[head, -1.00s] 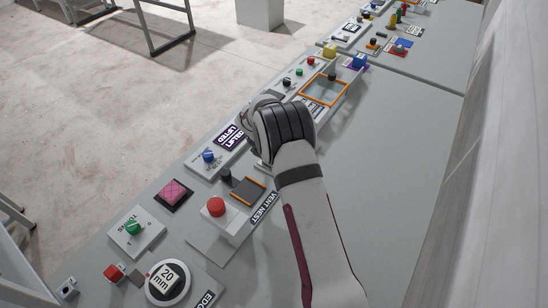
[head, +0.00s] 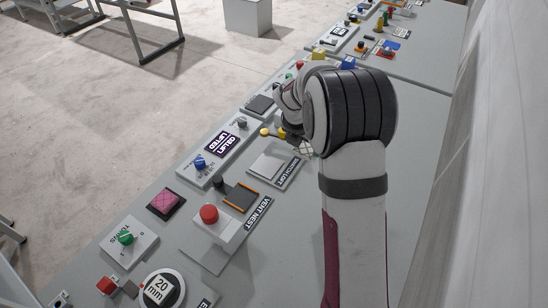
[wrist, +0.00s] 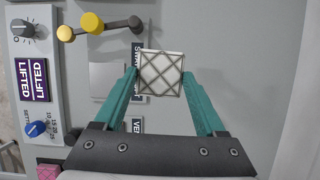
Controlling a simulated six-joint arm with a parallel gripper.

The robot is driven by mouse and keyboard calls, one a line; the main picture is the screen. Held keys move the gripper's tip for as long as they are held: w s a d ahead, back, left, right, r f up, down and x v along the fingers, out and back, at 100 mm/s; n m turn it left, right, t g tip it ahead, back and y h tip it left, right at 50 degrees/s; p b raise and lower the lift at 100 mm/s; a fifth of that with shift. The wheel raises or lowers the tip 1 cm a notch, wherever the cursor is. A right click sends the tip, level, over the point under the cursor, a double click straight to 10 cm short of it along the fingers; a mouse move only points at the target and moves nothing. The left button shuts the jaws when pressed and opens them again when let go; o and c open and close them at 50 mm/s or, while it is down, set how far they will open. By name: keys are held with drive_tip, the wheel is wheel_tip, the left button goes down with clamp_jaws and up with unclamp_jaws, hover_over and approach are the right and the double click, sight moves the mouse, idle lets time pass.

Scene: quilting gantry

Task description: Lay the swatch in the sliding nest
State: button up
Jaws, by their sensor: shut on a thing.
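The swatch, a pale quilted square with dark crossing lines, shows in the wrist view (wrist: 161,72) between my teal fingertips. My gripper (wrist: 160,84) is shut on it from both sides and holds it over the grey bench. In the head view only part of the swatch (head: 304,149) shows below my wrist; my arm hides most of the gripper. No part in view is labelled as a sliding nest. An orange-framed tray seen earlier farther along the bench is now behind my arm.
A bare pale plate (head: 269,165) lies near the swatch. A lever with yellow knobs (wrist: 92,23) stands beside it. Nearer are the vent nest's dark pad (head: 241,196), a red button (head: 209,214) and a pink pad (head: 166,202).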

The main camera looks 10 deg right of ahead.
drive_tip(key=m, duration=0.1)
drive_tip(key=s+m+g+h, duration=0.1)
drive_tip(key=m, duration=0.1)
drive_tip(key=shift+d+f+m, duration=0.1)
drive_tip(key=shift+f+m, duration=0.1)
drive_tip(key=shift+m, duration=0.1)
drive_tip(key=m, duration=0.1)
drive_tip(key=m+g, duration=0.1)
drive_tip(key=m, duration=0.1)
drive_tip(key=shift+s+f, duration=0.2)
drive_tip(key=shift+s, duration=0.15)
drive_tip(key=s+m+g, duration=0.1)
drive_tip(key=m+g, duration=0.2)
drive_tip(key=m, duration=0.3)
drive_tip(key=m+g+y, duration=0.1)
drive_tip(key=m+y, duration=0.6)
drive_tip(key=m, duration=1.6)
hover_over(240, 198)
drive_tip(key=w+d, duration=0.1)
wheel_tip(240, 198, down, 6)
drive_tip(key=shift+f, duration=1.9)
drive_tip(key=shift+f, duration=0.1)
